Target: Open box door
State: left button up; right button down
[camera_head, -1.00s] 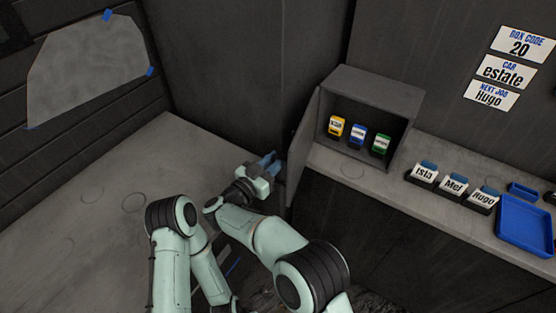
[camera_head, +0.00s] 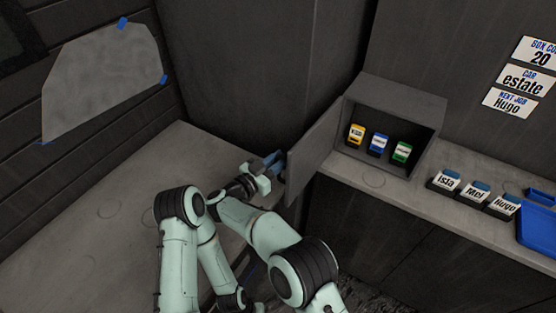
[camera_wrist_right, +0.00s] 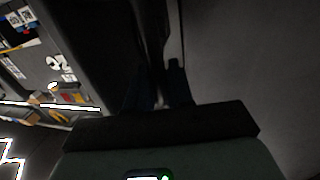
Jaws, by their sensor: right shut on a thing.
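The grey box (camera_head: 402,92) stands on the counter against the back wall, its front open. Its door (camera_head: 317,148) is swung out to the left side. A yellow, a blue and a green tagged item stand inside. My right gripper (camera_head: 274,160), with blue fingertips, is at the door's outer free edge and is shut on the door. In the right wrist view the fingers (camera_wrist_right: 160,88) are dark, on either side of a thin panel edge; the contact is too dark to see in detail. Part of my left arm shows at the lower left; its gripper cannot be made out clearly.
On the counter (camera_head: 372,180) right of the box stand several name blocks, Isla (camera_head: 446,181), Mel (camera_head: 474,191) and Hugo (camera_head: 503,205), beside a blue tray (camera_head: 537,228). Wall signs (camera_head: 523,80) hang above. The left worktop (camera_head: 75,220) is mostly clear.

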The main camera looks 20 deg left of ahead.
jog(key=shift+a, duration=0.1)
dwell(0.4)
jog(key=c, duration=1.2)
grip_release()
jog(key=shift+o, duration=0.2)
